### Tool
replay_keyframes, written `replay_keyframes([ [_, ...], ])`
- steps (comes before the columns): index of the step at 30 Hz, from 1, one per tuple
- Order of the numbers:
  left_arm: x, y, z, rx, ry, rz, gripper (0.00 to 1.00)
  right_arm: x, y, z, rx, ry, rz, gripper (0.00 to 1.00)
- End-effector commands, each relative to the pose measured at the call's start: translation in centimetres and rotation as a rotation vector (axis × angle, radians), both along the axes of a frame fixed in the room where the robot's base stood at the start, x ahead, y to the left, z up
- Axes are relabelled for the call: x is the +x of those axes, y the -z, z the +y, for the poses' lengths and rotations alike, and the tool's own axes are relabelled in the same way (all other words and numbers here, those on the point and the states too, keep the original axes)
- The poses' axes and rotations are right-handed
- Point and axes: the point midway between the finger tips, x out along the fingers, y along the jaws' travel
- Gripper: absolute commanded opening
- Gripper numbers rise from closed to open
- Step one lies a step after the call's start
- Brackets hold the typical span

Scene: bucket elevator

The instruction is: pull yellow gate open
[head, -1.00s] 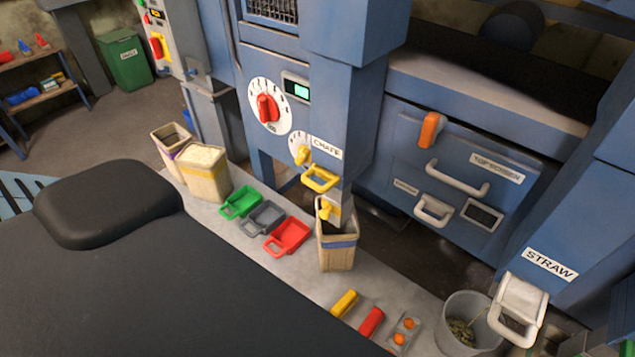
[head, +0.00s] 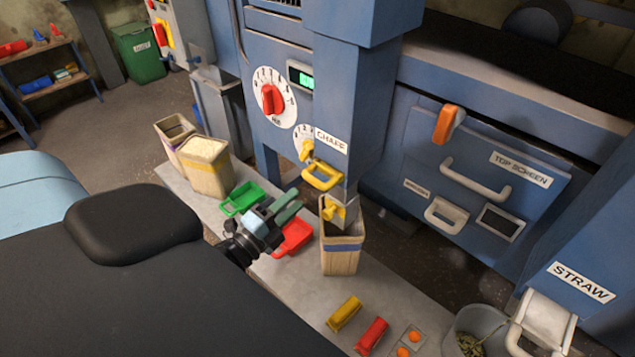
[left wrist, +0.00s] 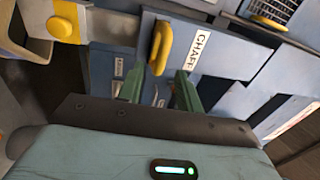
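The yellow gate handle (head: 321,177) is a loop on the blue machine's chaff spout, beside the CHAFF label (head: 331,141). It also shows in the left wrist view (left wrist: 159,48), just beyond the fingertips and in line with the gap between them. My left gripper (head: 294,201) has its two green fingers apart with nothing between them. It is to the left of the handle and lower in the head view, over the scoops. The fingers also show in the left wrist view (left wrist: 160,88). My right gripper is in neither view.
A wooden bucket (head: 340,250) stands under the chaff spout, with a yellow knob (head: 333,208) just above it. A red scoop (head: 294,238) and a green scoop (head: 241,198) lie near my left gripper. A red dial (head: 273,98) is on the machine above.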

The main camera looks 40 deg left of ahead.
Motion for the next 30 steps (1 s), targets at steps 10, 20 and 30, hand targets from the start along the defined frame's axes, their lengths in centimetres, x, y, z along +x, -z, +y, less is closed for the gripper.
replay_keyframes([
  [10,1.3,-0.7,0.0,0.023,0.002,-0.015,0.35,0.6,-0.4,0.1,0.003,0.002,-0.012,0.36],
  [20,6.0,-1.6,-0.4,0.02,0.001,-0.015,0.35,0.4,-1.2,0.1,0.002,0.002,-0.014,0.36],
  [30,7.9,-1.7,-0.5,0.021,0.001,-0.011,0.35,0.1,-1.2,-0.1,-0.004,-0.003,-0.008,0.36],
])
